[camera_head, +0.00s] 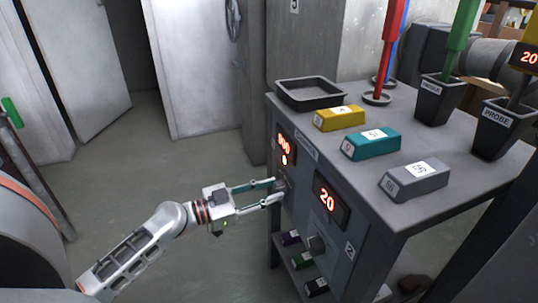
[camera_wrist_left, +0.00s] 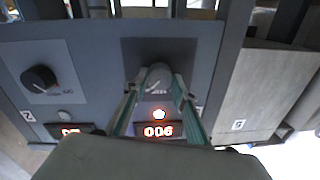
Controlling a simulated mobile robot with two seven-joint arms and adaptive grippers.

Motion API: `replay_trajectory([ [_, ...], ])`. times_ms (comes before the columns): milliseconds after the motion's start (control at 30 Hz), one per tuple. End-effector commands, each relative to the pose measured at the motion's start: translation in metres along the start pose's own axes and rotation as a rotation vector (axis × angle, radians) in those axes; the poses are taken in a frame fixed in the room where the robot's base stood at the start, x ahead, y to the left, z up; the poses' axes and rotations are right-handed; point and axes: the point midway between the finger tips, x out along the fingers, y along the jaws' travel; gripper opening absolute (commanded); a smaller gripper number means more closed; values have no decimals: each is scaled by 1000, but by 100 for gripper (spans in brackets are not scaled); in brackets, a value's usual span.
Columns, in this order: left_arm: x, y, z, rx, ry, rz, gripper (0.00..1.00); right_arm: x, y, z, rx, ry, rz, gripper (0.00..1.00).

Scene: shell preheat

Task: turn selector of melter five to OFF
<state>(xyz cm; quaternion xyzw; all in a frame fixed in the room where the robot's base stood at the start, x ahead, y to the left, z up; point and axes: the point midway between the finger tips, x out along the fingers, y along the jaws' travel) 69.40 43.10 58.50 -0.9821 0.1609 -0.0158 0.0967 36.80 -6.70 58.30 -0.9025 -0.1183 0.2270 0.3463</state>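A selector knob (camera_wrist_left: 157,76) sits on a dark square plate on the front of the grey melter cabinet (camera_wrist_left: 85,50). My left gripper (camera_head: 281,190) reaches this cabinet front in the head view. In the left wrist view, its green-sided fingers (camera_wrist_left: 156,92) are on both sides of the knob and look closed on it. The knob's pointer is hard to make out. A lit red display (camera_wrist_left: 158,131) is by this knob, upside down in the wrist view. It also shows in the head view (camera_head: 285,148). My right gripper is in neither view.
A second dark knob (camera_head: 316,244) and a display reading 20 (camera_head: 327,202) are beside it on the same front. A black tray (camera_head: 310,92), coloured blocks (camera_head: 371,143) and probe holders (camera_head: 440,98) stand on top. The floor to the left is clear.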

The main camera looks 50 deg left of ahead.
Motion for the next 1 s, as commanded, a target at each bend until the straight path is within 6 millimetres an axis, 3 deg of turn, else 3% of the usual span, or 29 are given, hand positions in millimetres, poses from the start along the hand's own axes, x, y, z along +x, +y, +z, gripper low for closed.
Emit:
replay_trajectory([
  [467, 0, 0, 0, -73, -5, 2, 5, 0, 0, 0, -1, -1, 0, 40],
  [1000, 0, 0, -1, -523, -36, 7, 6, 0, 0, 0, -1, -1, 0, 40],
])
